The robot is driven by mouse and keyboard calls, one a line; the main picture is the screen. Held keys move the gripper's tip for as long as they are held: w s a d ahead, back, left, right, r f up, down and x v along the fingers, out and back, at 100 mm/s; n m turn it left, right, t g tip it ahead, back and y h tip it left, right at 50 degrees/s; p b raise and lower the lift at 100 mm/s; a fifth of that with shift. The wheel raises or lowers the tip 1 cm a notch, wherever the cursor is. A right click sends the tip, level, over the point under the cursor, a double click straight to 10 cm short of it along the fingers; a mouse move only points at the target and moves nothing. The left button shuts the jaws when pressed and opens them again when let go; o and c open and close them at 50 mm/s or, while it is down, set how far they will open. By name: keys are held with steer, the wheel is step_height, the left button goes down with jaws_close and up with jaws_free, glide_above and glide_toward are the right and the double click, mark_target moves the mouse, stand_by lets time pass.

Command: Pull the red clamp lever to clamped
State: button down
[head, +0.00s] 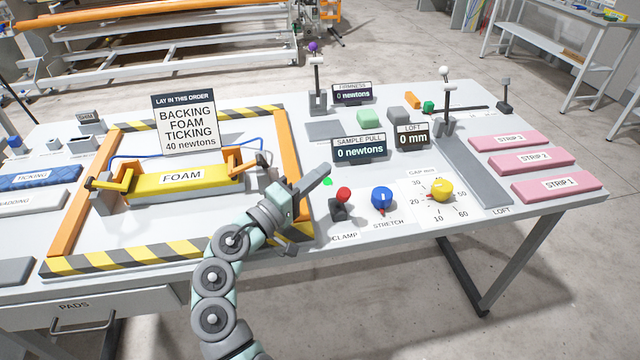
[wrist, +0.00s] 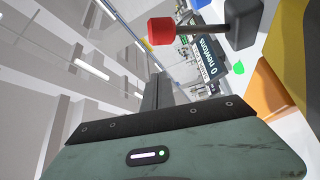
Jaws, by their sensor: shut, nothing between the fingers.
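The red clamp lever (head: 343,194) stands on a dark base beside the CLAMP label (head: 345,237), near the table's front edge. Its red knob is up and looks slightly tilted to the right. It also shows at the top of the wrist view as a red knob (wrist: 161,31) on a grey stem. My gripper (head: 325,172) is just left of the lever and a little behind it in the head view, apart from it. Its fingers are shut and empty, pointing up and to the right.
A blue STRETCH knob (head: 382,199) and a yellow gap dial (head: 441,190) sit right of the lever. The SAMPLE PULL display (head: 359,149) stands behind, reading 0 newtons. A striped frame with a yellow FOAM block (head: 185,180) lies left. A green dot (head: 327,182) is near my fingers.

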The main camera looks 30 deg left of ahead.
steer(key=v, duration=0.3)
steer(key=p+v, duration=0.1)
steer(key=v, duration=0.2)
steer(key=f+p+v, duration=0.1)
steer(key=v, duration=0.2)
steer(key=shift+a, duration=0.1)
steer(key=shift+s+f, duration=0.15)
steer(key=shift+s, duration=0.3)
